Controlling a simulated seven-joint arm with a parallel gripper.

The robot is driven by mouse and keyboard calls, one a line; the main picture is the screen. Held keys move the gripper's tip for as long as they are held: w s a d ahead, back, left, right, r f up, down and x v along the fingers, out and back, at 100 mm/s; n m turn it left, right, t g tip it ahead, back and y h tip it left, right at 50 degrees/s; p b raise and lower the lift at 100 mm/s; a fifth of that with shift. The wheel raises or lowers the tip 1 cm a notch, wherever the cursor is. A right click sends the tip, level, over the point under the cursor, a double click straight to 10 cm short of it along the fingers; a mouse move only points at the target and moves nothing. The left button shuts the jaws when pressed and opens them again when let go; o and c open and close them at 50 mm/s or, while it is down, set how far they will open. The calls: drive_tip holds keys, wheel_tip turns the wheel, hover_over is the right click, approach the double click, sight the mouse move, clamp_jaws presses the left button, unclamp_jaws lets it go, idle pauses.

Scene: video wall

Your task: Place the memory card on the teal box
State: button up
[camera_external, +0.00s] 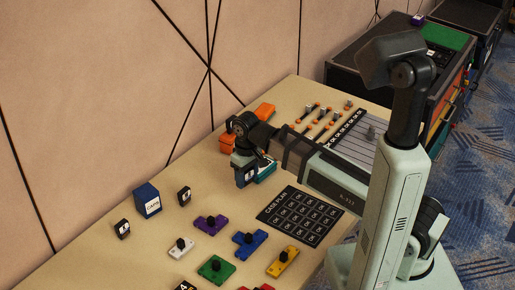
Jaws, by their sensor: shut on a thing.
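My gripper (250,164) is over the back middle of the table, pointing down. It is shut on a small dark piece with a pale label, the memory card (245,177), which hangs below the fingers. The teal box (265,172) is right behind and to the right of the held card, partly hidden by my gripper and wrist. I cannot tell whether the card touches the box.
A blue box (147,200) stands at the left between two small black labelled pieces (122,229) (184,196). Several coloured blocks with black knobs, such as a purple one (211,224), lie in front. A black chart (300,216) lies at right. An orange case (264,112) sits behind my gripper.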

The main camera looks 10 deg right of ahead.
drive_tip(key=w+d+r+m, duration=0.15)
drive_tip(key=w+d, duration=0.25)
drive_tip(key=w, duration=0.4)
drive_tip(key=w+d+r+m, duration=0.1)
drive_tip(key=w+d+r, duration=0.25)
drive_tip(key=w, duration=0.45)
drive_tip(key=shift+s+f+n, duration=0.1)
drive_tip(key=shift+f+n, duration=0.55)
drive_tip(key=shift+f, duration=1.15)
drive_tip(key=shift+f+n, duration=0.65)
drive_tip(key=shift+f, duration=1.15)
drive_tip(key=shift+s+f+n, duration=0.1)
drive_tip(key=shift+f+n, duration=0.55)
drive_tip(key=shift+f, duration=1.15)
drive_tip(key=o, duration=1)
drive_tip(key=shift+f, duration=0.1)
wheel_tip(320, 180, up, 12)
drive_tip(key=shift+r, duration=0.1)
